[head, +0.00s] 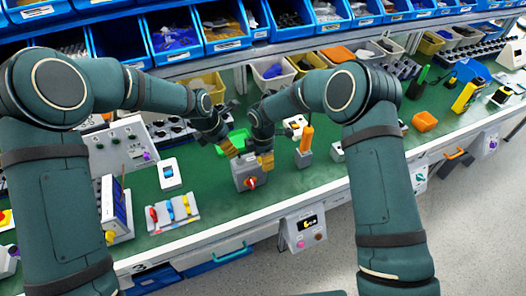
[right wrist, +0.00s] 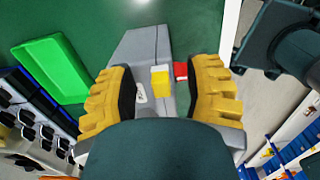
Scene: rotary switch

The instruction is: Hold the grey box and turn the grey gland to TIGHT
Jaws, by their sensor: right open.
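The grey box (head: 246,174) stands near the middle of the green bench, with a red knob (head: 251,183) on its front. In the right wrist view, the grey box (right wrist: 140,47) lies between and beyond the yellow fingers, near a yellow block (right wrist: 161,83) and a red part (right wrist: 180,71). My right gripper (head: 265,160) is open at the box's upper right; it also shows in the right wrist view (right wrist: 163,72). Contact is unclear. My left gripper (head: 230,148) is just behind and left of the box; its finger gap is unclear. I cannot clearly make out the grey gland or its TIGHT mark.
A green tray (head: 235,138) lies behind the box. A rack with coloured parts (head: 172,213) and a white switch unit (head: 170,174) stand to the left. An orange-handled item (head: 306,140) stands to the right. Blue bins line the back. Some bench in front is clear.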

